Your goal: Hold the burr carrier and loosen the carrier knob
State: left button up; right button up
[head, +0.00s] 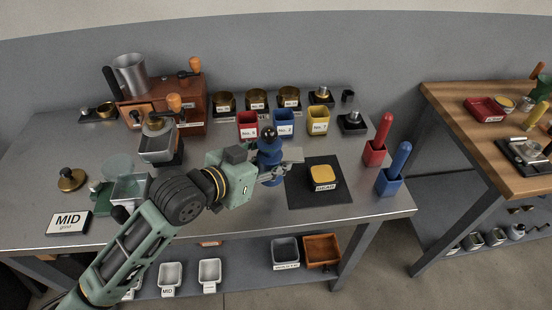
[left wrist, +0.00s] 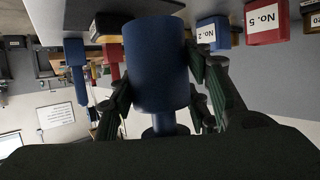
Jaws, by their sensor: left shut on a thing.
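The burr carrier appears to be the blue, stacked round piece (head: 269,158) near the middle of the table, left of the dark mat. A dark round knob (head: 268,132) tops it in the head view. My left gripper (head: 276,175) reaches it from the left and is shut on its lower part. In the left wrist view the blue body (left wrist: 158,65) fills the space between the fingers, with a narrower blue stem below it in the picture. The fingers hide part of the carrier's base. My right gripper is not in view.
A yellow-topped block (head: 323,177) sits on the dark mat (head: 308,200) to the right. Red, blue and yellow numbered cups (head: 284,127) stand behind. Red (head: 374,155) and blue (head: 390,184) holders with upright handles stand at the right edge. The roaster (head: 190,100) stands at back left.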

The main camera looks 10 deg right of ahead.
pick_arm(q)
jog(key=shift+w+a+f+b, duration=0.45)
jog(key=shift+a+f+b, duration=0.05)
jog(key=shift+a+f, duration=0.25)
jog(key=shift+w+a+f+b, duration=0.45)
jog(key=shift+a+f+b, duration=0.05)
jog(key=shift+a+f, duration=0.2)
jog(key=shift+w+a+f+b, duration=0.45)
jog(key=shift+a+f+b, duration=0.05)
jog(key=shift+a+f, duration=0.25)
jog(key=shift+w+a+f, duration=0.15)
jog(key=shift+a+f, duration=0.05)
jog(key=shift+a, duration=0.05)
jog(key=shift+f, duration=0.15)
jog(key=shift+f, duration=0.2)
